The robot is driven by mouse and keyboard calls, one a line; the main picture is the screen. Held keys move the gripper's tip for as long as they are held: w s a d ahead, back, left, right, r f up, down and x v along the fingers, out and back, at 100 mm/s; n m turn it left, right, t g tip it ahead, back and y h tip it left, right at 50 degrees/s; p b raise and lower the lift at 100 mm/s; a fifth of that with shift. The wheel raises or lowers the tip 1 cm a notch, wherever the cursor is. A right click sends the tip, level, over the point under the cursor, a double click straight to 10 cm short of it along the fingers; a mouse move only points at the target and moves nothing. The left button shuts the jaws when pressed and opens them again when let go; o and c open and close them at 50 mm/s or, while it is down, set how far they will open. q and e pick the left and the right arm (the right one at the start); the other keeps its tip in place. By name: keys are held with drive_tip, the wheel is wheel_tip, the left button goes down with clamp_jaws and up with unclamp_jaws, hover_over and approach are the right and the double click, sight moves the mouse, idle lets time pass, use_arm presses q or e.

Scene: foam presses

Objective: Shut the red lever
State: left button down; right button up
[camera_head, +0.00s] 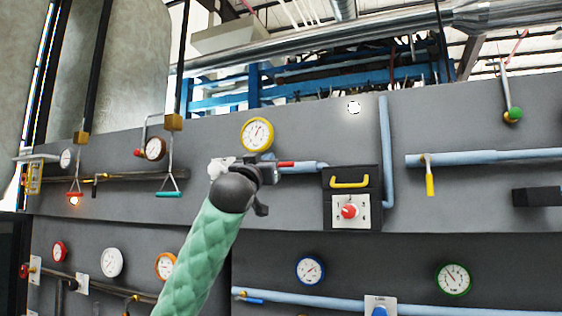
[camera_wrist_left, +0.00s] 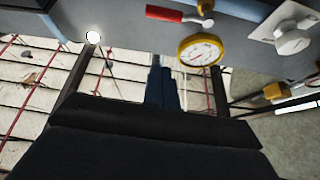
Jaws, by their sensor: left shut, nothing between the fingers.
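The red lever (camera_head: 285,164) is a small red handle lying roughly level along the blue pipe, left of the black switch box, in the head view. In the left wrist view the red lever (camera_wrist_left: 165,13) shows at the top edge, with a silver end at its right. My left gripper (camera_head: 266,178) is shut and empty, in front of the wall just left of and below the lever; I cannot tell whether it touches it. In the left wrist view the dark body of my gripper fills the bottom. My right gripper is out of view.
A yellow-rimmed gauge (camera_head: 257,134) sits just above the gripper. A black box (camera_head: 351,197) with a yellow handle and red knob stands to the right. A red hanging handle (camera_head: 74,194) and a teal one (camera_head: 168,194) are at the left. A blue pipe (camera_head: 386,150) rises beside the box.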

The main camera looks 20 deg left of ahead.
use_arm(q)
drive_tip(key=shift+d+r, duration=0.1)
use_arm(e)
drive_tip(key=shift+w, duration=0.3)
use_arm(q)
drive_tip(key=shift+r, duration=0.15)
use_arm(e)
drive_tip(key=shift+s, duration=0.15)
